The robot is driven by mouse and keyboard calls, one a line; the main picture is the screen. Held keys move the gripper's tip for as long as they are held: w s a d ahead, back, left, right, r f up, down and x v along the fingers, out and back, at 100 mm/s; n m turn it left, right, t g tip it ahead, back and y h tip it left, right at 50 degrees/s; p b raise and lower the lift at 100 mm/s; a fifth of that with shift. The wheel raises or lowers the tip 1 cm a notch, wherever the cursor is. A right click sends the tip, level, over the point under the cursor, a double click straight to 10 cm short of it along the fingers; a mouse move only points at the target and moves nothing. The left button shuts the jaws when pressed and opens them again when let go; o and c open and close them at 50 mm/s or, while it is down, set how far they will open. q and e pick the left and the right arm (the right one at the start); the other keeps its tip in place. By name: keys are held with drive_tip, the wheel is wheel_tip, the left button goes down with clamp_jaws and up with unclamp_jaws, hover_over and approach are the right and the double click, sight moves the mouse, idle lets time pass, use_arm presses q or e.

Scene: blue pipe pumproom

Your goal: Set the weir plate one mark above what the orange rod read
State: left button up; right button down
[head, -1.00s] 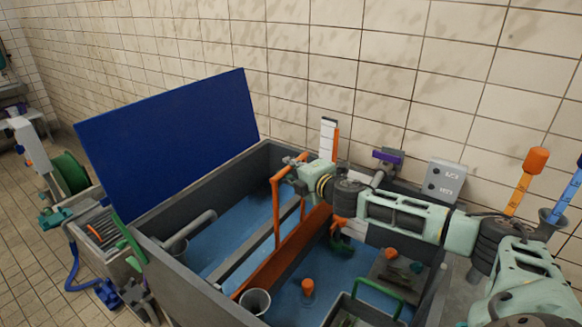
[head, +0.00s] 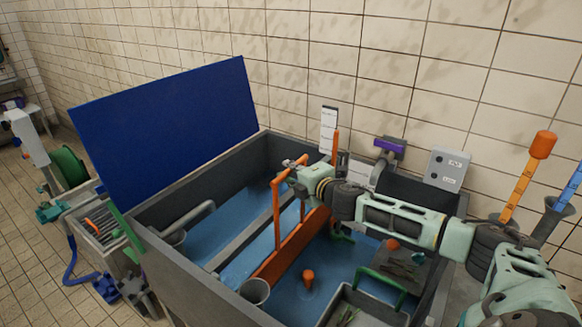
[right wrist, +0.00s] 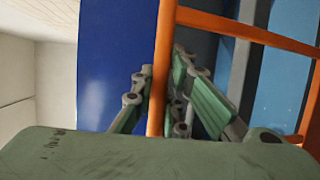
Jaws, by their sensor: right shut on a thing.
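The orange weir plate (head: 292,245) stands across the grey tank, its lower part in the blue water. Its upright orange frame (head: 276,208) rises above it. My right gripper (head: 291,170) is shut on the frame near its top; in the right wrist view, its fingers lie on both sides of an orange bar (right wrist: 163,70). A white marked scale (head: 328,130) stands at the tank's back, with a thin orange upright (head: 335,148) beside it. The scale's marks are too small to read. The orange rod (head: 522,182) leans in a holder at the right. My left gripper is not in view.
A blue lid (head: 170,130) stands raised at the tank's left. A grey bucket (head: 255,291), an orange float (head: 308,278) and a green-handled tray (head: 362,308) are in or over the tank. A blue rod (head: 569,188) stands beside the orange one.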

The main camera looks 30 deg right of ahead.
drive_tip(key=shift+r, duration=0.2)
drive_tip(key=c, duration=1.7)
unclamp_jaws()
drive_tip(key=shift+c, duration=0.2)
drive_tip(key=s+r, duration=0.2)
drive_tip(key=s, duration=0.9)
drive_tip(key=shift+s, duration=0.4)
drive_tip(key=shift+r, duration=0.15)
drive_tip(key=shift+a, duration=0.1)
